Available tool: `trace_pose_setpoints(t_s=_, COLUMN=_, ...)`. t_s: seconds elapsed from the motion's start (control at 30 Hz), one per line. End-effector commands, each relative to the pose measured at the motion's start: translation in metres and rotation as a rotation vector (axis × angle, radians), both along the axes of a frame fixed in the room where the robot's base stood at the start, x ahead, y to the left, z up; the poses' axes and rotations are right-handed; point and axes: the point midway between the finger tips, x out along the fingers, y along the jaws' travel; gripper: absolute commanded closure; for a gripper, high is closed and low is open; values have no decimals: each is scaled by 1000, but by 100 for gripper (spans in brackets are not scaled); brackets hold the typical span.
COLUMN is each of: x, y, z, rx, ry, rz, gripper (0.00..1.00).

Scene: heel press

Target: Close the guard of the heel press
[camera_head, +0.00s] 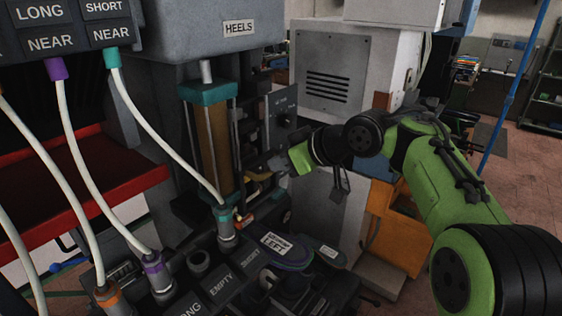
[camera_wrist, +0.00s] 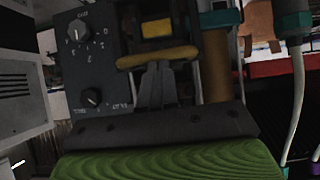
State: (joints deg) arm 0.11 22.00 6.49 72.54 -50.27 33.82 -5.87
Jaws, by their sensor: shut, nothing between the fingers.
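The heel press (camera_head: 205,35), with its HEELS label, stands at the centre left in the head view, above a brown cylinder with teal ends. A yellow bar (camera_head: 258,177) shows beside the cylinder; in the wrist view it is a yellow bar (camera_wrist: 157,57) across a dark frame (camera_wrist: 187,40), which seems to be the guard. My gripper (camera_head: 279,166) reaches in from the right. In the wrist view my gripper (camera_wrist: 155,82) is shut and empty, its fingertips at or just short of the bar. I cannot tell whether they touch. How far the guard stands open is unclear.
A control panel (camera_wrist: 82,60) with two knobs is close on the left in the wrist view. A shoe sole marked LEFT (camera_head: 283,247) lies below my gripper. Pale hoses (camera_head: 165,135) hang in front at left. A grey vented cabinet (camera_head: 332,75) stands behind.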

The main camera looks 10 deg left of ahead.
Motion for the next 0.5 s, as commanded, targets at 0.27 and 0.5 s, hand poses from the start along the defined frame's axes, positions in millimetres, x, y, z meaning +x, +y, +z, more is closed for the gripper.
trace_pose_setpoints(t_s=0.27, x=0, y=0, z=-57, rx=-1, ry=5, rz=0, gripper=100)
trace_pose_setpoints(t_s=0.5, x=0, y=0, z=-105, rx=0, ry=2, rz=0, gripper=100)
